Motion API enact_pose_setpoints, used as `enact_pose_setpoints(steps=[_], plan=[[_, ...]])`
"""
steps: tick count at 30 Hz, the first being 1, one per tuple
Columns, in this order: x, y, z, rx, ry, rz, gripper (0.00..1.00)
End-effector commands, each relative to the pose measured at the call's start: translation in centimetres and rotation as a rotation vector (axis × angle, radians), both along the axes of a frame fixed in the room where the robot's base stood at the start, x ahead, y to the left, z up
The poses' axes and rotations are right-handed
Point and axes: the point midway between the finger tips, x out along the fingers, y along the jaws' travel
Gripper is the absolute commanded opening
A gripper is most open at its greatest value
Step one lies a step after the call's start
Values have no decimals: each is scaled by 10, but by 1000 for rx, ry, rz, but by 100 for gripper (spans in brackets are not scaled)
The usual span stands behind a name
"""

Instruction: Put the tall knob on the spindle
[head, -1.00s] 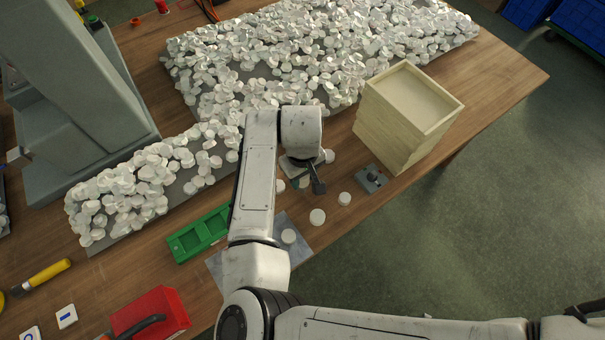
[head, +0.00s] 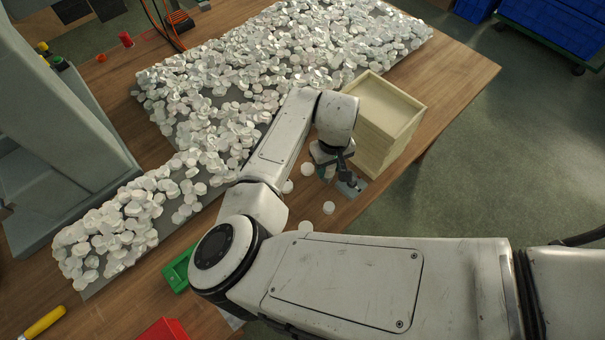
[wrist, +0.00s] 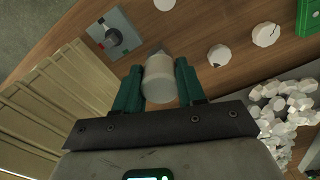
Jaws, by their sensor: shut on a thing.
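My gripper (wrist: 158,72) has two green fingers shut on a white, round tall knob (wrist: 160,84), seen in the wrist view. In the head view my gripper (head: 338,162) is low over the bench, and the knob in it is largely hidden. The spindle (wrist: 113,35) stands on a small grey plate with a dark marking, ahead and to the left of the held knob in the wrist view. The plate (head: 356,190) shows partly behind my gripper in the head view. The knob and spindle are apart in the wrist view.
A pale wooden tray stack (head: 414,122) stands close beside the spindle plate. Loose white knobs (head: 329,208) lie nearby on the bench. Large heaps of white pieces (head: 230,90) cover the back and left. A green tray (head: 176,270) sits at the front, partly behind my arm.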

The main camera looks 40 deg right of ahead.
Motion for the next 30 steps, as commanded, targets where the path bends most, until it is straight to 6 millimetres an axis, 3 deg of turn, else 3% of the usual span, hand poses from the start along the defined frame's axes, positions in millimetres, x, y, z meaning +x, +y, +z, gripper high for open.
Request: enact_pose_setpoints(steps=[3,9,30], plan=[[-20,-34,17,5,1,-98,0],[-40,-59,24,6,7,-170,0],[-45,-64,20,5,12,-181,0]])
